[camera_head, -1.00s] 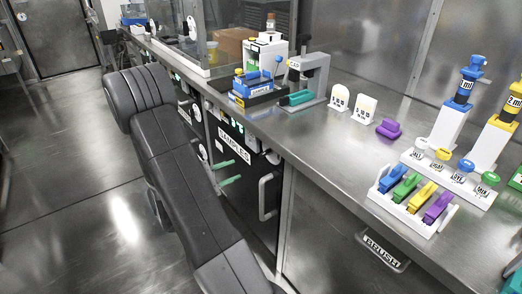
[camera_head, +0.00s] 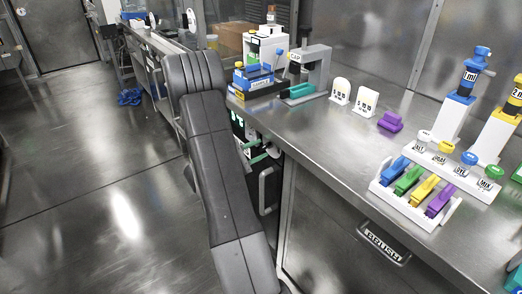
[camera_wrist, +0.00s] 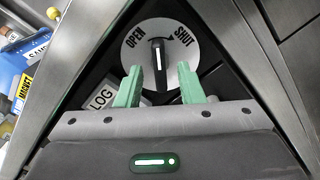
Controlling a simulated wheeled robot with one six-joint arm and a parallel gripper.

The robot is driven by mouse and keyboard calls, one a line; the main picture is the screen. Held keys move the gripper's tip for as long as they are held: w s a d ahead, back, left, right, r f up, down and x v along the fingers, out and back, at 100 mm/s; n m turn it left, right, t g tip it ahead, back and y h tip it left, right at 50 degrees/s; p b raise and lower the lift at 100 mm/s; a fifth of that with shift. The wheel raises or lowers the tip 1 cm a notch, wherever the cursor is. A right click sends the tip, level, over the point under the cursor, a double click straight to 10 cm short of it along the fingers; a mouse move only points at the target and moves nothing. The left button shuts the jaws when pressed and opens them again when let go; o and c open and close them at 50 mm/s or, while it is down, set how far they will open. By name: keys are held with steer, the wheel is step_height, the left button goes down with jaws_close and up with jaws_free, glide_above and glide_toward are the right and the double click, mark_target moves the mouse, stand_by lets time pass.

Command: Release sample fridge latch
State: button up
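The latch dial (camera_wrist: 193,60) is a round pale plate marked OPEN at upper left and SHUT at upper right in the wrist view. Its black turning handle (camera_wrist: 158,58) has a white stripe and stands between the two words. My gripper (camera_wrist: 160,66) has two green fingers, one on each side of the handle, with gaps showing; it looks open. In the head view my gripper (camera_head: 255,151) is at the dark front under the bench, and my arm covers much of that front. The SAMPLES label is hidden there.
A bar handle (camera_head: 265,190) stands out just right of my gripper. A drawer marked BRUSH (camera_head: 383,246) is further right. The bench top (camera_head: 330,135) carries a clip rack (camera_head: 415,210) and other tools.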

steer(key=shift+x, duration=0.85)
jaws_close()
steer(key=shift+n, duration=0.3)
steer(key=n+p, duration=0.2)
steer(key=n, duration=0.2)
steer(key=shift+r, duration=0.15)
steer(key=shift+a+n+p, duration=0.1)
steer(key=shift+n+p, duration=0.95)
steer(key=shift+n, duration=0.75)
